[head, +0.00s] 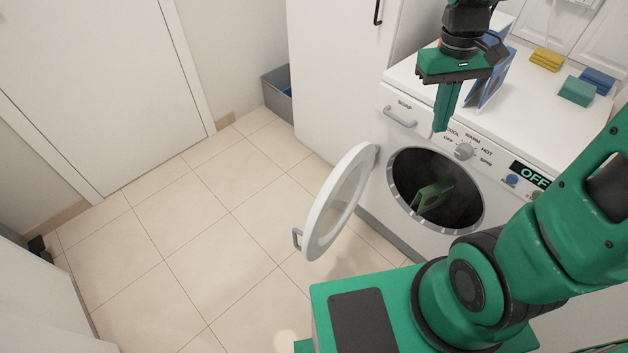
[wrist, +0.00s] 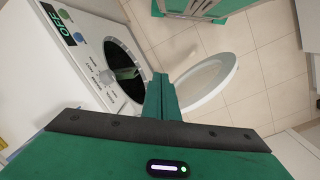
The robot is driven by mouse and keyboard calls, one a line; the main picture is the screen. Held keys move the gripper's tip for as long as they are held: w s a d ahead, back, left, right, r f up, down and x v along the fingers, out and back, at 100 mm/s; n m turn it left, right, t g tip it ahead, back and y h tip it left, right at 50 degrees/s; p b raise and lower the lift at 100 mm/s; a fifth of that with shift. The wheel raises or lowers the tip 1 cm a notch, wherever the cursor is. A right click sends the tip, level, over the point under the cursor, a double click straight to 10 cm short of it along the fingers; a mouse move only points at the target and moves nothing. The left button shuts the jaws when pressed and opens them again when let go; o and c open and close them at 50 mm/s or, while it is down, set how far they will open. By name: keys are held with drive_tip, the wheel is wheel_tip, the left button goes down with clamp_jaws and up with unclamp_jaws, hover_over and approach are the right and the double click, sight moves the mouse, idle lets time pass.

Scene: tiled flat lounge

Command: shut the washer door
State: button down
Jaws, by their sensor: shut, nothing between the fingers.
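The white washer (head: 440,235) stands at the right in the head view, and at the left in the wrist view (wrist: 85,45). Its round door (head: 338,205) is swung wide open to the left, with a grey handle (head: 297,239) on its outer edge. The door also shows in the wrist view (wrist: 207,82). A green item (head: 430,195) lies inside the dark drum. My gripper (head: 443,120) is shut and empty, pointing down in front of the washer's upper front, above the door opening. The gripper fingers also show in the wrist view (wrist: 161,98), apart from the door.
A blue box (head: 492,82), a yellow sponge (head: 546,60), a green block (head: 577,91) and a blue block (head: 598,80) are on the washer top. A grey bin (head: 278,92) stands by the tall white cabinet (head: 335,75). The tiled floor left of the door is clear.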

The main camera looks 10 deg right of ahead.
drive_tip(key=w+a+f+n, duration=0.3)
drive_tip(key=w+a+f, duration=0.15)
drive_tip(key=a, duration=0.25)
drive_tip(key=w+a+f+n, duration=0.2)
drive_tip(key=w+a+f, duration=0.1)
drive_tip(key=w+a, duration=0.3)
drive_tip(key=w+a+f+n+g+h, duration=0.1)
drive_tip(key=a+f+n, duration=0.1)
drive_tip(key=a+f, duration=0.45)
drive_tip(key=w+a+f+n, duration=0.1)
drive_tip(key=a+f+n, duration=0.2)
drive_tip(key=a, duration=0.6)
drive_tip(key=s+d+f, duration=0.4)
drive_tip(key=f, duration=0.5)
drive_tip(key=shift+s+f, duration=0.2)
drive_tip(key=shift+f, duration=0.15)
drive_tip(key=shift+s+a, duration=0.1)
drive_tip(key=shift+s, duration=0.05)
